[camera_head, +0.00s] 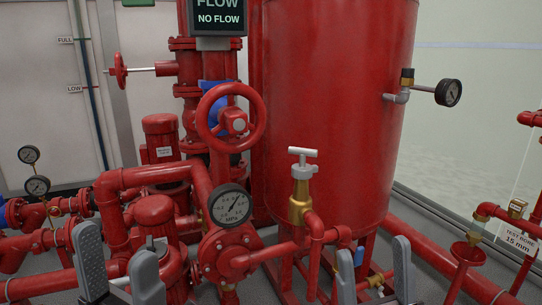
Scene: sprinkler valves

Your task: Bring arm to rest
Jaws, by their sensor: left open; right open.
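My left gripper (119,275) shows at the lower left, its two grey fingers upright and apart with nothing held between them. My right gripper (375,275) shows at the lower middle right, also with two grey fingers apart and empty. Both grippers stand in front of the red pipework, and neither is seen to grip any part. My arms behind the fingers are out of the picture.
A red handwheel (231,117), a brass valve with a T-handle (301,189) and a pressure gauge (229,205) stand ahead. A large red tank (335,110) rises behind. A test-bore pipe with a funnel (468,251) is at right. Red pipes crowd the lower left.

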